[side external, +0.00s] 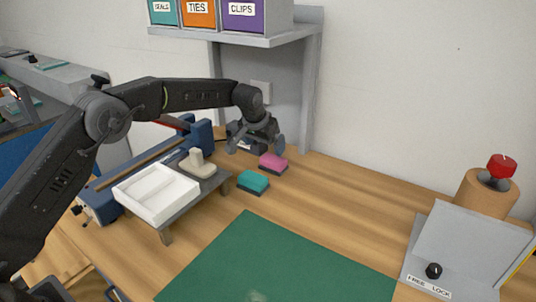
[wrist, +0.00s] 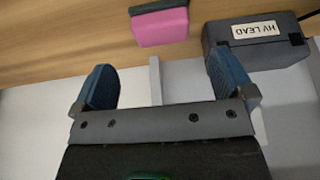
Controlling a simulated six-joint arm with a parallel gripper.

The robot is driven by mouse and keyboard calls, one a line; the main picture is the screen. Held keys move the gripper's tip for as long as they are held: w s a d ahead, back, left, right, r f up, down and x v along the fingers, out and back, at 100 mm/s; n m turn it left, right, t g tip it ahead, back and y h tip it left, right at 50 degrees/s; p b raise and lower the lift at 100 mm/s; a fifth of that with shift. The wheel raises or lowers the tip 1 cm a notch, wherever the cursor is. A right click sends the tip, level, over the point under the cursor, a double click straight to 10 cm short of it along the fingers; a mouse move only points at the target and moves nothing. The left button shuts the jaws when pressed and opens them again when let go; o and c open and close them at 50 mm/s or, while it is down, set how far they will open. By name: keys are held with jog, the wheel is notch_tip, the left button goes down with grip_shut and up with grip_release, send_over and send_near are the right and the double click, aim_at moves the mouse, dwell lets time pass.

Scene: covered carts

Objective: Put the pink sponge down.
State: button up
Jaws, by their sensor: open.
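The pink sponge (side external: 273,162) rests on the wooden table near the shelf's post, its dark layer underneath. It also shows in the wrist view (wrist: 161,27), ahead of the fingers and apart from them. My gripper (side external: 256,146) is open and empty, just left of the sponge and a little above the table in the side view. In the wrist view its two blue fingertips (wrist: 165,85) are spread wide with nothing between them.
A teal sponge (side external: 253,181) lies near the pink one. A white divided tray (side external: 155,215) stands on a small grey stand (side external: 217,182). A dark box labelled HV LEAD (wrist: 255,52) is close to my right fingertip in the wrist view.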

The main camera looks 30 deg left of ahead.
jog(key=shift+v, duration=1.15)
jog(key=s+a+r, duration=0.2)
jog(key=s+r, duration=1.3)
jog(key=s, duration=0.4)
jog(key=s+f, duration=0.2)
jog(key=s, duration=1)
jog(key=s+f+t, duration=0.1)
jog(key=s+f, duration=0.2)
jog(key=s, duration=0.9)
jog(key=shift+s+a, duration=0.3)
jog(key=shift+w, duration=0.1)
